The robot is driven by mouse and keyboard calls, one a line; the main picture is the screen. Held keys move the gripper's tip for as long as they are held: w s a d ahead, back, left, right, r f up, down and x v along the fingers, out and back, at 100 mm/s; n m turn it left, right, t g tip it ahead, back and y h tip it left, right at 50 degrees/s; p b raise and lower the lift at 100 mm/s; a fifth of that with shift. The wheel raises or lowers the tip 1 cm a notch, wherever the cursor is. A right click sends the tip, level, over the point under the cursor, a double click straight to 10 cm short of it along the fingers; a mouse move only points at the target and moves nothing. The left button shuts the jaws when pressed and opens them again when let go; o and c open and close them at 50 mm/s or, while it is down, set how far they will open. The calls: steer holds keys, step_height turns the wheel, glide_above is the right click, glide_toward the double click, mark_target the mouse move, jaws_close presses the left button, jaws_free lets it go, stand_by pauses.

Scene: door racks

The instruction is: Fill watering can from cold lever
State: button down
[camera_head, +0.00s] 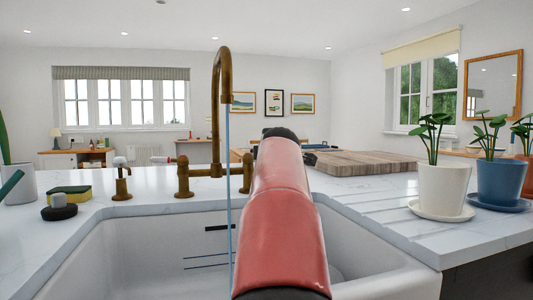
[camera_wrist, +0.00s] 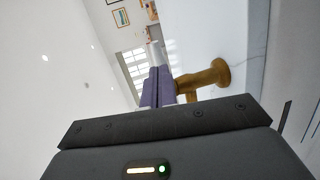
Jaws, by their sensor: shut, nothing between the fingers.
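A brass bridge tap (camera_head: 222,75) stands behind the white sink (camera_head: 150,245). A thin blue stream of water (camera_head: 228,150) falls from its spout into the basin. The left brass tap post (camera_head: 183,178) shows clearly; the right one (camera_head: 247,174) is partly hidden by my red arm. In the wrist view my gripper (camera_wrist: 158,88) has its purple fingers shut and empty, close beside a brass tap post (camera_wrist: 212,75). A white tip (camera_wrist: 156,53), perhaps a lever end, shows just past the fingers; I cannot tell whether they touch. I cannot make out a watering can in either view.
A brass soap pump (camera_head: 122,183), a sponge (camera_head: 69,195) and a dark round holder (camera_head: 59,212) are left of the tap. A wooden board (camera_head: 360,162) and potted plants in white (camera_head: 442,188) and blue (camera_head: 500,180) pots stand at right. The marble drainer (camera_head: 400,220) is clear.

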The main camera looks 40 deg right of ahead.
steer(key=shift+x, duration=1)
steer(key=shift+w+d, duration=0.5)
steer(key=shift+d, duration=0.15)
steer(key=shift+s, duration=0.1)
